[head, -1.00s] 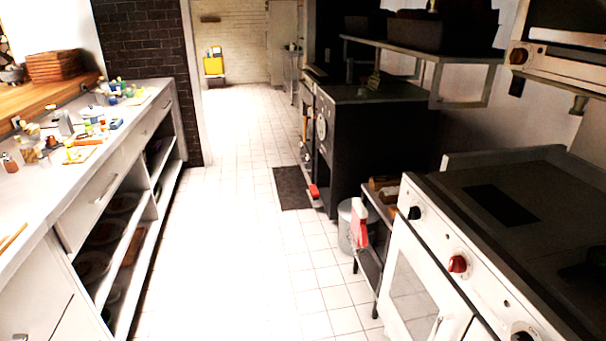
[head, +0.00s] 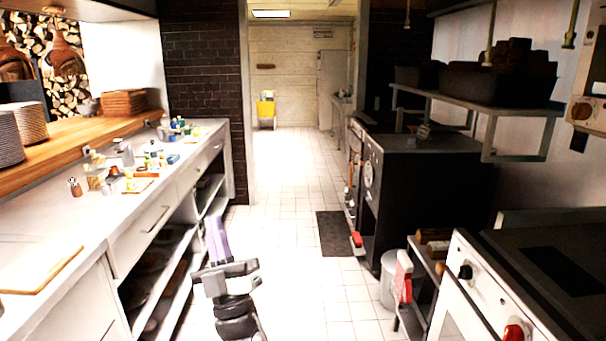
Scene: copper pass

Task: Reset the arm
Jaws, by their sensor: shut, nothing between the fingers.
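My arm rises from the bottom of the head view, left of centre, over the tiled aisle. My gripper (head: 216,222) points away from me and up in the picture, with pale purple-grey fingers together and nothing seen between them. It is beside the open shelves of the left counter (head: 85,240); from this view I cannot tell how close. It does not appear to hold or touch anything.
The left counter carries several small jars and a cutting board (head: 35,270). A white stove (head: 470,290) and a dark oven unit (head: 425,185) line the right side. A grey bin (head: 388,290) stands between them. The tiled aisle (head: 290,200) ahead is clear.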

